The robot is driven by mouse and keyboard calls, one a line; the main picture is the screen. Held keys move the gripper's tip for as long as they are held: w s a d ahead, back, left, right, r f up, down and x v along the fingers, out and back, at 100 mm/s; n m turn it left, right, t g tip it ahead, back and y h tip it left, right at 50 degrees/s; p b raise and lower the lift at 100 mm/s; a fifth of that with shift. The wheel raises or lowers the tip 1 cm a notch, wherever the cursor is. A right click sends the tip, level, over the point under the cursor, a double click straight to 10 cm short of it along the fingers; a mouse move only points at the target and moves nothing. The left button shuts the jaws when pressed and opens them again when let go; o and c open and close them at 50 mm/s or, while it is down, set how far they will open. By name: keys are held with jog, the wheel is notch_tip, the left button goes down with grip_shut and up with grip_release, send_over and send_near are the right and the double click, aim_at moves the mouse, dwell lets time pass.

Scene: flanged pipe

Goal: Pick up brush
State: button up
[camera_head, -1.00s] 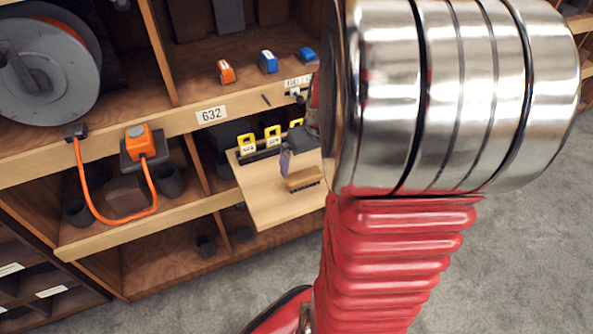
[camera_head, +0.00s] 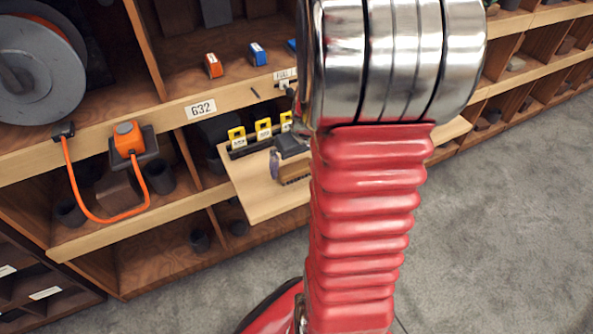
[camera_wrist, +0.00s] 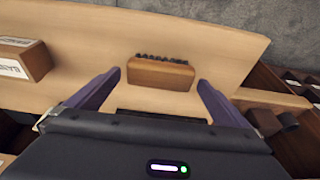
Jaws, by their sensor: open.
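The brush (camera_wrist: 161,74) is a small wooden block with dark bristles along its far side. It lies on a pale wooden board (camera_wrist: 215,30). In the wrist view my gripper (camera_wrist: 159,82) is open, with a purple finger on each side of the brush's near part; no contact shows. In the head view the brush (camera_head: 296,174) is partly hidden behind my red arm. My gripper (camera_head: 276,164) shows there just left of the arm, with a purple finger beside the brush.
Yellow-tagged items (camera_head: 263,128) stand in a dark rack at the board's back edge. A labelled wooden block (camera_wrist: 22,60) lies at the left in the wrist view. An orange plug (camera_head: 128,138) with a cable sits on the shelf. Grey floor lies to the right.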

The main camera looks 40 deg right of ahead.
aim_at(296, 166)
jog(key=shift+x, duration=1.45)
jog(key=shift+c, duration=0.5)
jog(key=c, duration=1.1)
jog(key=shift+o, duration=0.2)
jog(key=shift+r, duration=0.1)
jog(key=shift+r, duration=0.1)
notch_tip(296, 166, up, 10)
jog(key=shift+f, duration=0.1)
